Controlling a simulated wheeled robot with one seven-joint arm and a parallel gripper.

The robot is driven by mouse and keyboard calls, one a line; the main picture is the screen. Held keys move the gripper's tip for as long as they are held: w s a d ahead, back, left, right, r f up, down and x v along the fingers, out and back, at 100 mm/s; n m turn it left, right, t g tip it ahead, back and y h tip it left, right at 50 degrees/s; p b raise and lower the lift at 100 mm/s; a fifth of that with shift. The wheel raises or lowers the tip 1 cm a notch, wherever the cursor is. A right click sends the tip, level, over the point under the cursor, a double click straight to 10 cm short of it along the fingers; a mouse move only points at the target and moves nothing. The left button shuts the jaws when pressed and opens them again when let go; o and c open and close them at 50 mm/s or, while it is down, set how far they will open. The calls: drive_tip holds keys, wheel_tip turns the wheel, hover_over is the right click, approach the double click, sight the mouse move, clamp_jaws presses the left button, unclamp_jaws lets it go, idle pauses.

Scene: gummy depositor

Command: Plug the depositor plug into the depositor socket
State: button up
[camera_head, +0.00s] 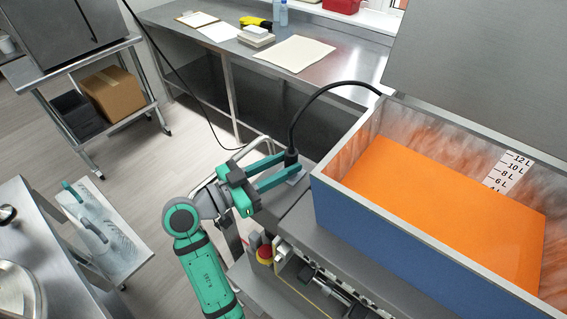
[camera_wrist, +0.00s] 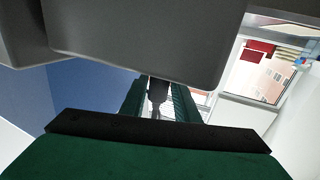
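The depositor plug (camera_head: 291,157) is black and upright, with a thick black cable arching from its top to the depositor's back edge. My gripper (camera_head: 288,164) has its green fingers on either side of the plug and appears shut on it. In the wrist view, the dark plug (camera_wrist: 157,90) sits between the two fingers. A small pale plate (camera_head: 298,177) shows just under the fingertips at the machine's corner. It may be the depositor socket, but its face is hidden, and I cannot tell whether the plug touches it.
The depositor's blue hopper (camera_head: 400,254), filled with orange, stands right beside my gripper. A red emergency button (camera_head: 265,254) sits below my gripper on the machine's front. A steel counter (camera_head: 185,32) runs along the back. A thin black cable hangs behind my gripper.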

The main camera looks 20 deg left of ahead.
drive_tip(key=o, duration=0.3)
drive_tip(key=v, duration=1)
drive_tip(key=shift+s+a, duration=0.25)
drive_tip(key=shift+s, duration=0.05)
